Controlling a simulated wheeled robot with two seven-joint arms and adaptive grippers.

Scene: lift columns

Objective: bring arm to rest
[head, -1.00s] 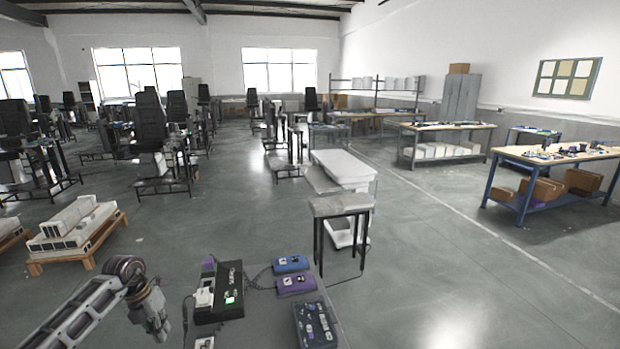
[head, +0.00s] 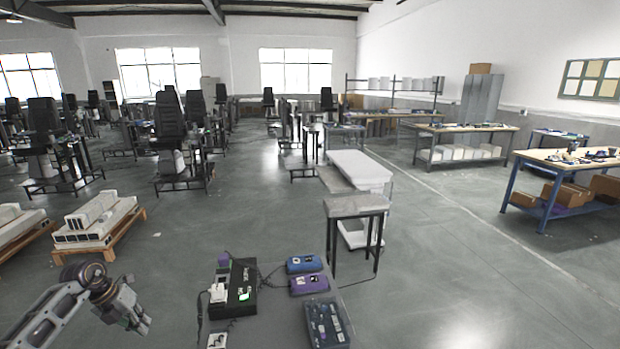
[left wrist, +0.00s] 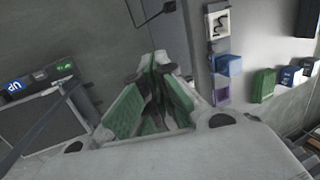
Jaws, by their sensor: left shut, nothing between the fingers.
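My left gripper (head: 136,318) hangs at the lower left of the head view, apart from the grey table (head: 268,334) and over the floor. Its fingers are shut with nothing between them; they also show in the left wrist view (left wrist: 158,66). My left arm comes in from the lower left corner. My right gripper is not in view.
On the table are a black box with a green light (head: 231,288), a blue case (head: 304,264), a purple case (head: 309,285) and a clear-lidded bin (head: 327,325). A small stand (head: 356,207) is behind. Pallets with white blocks (head: 96,220) are at left.

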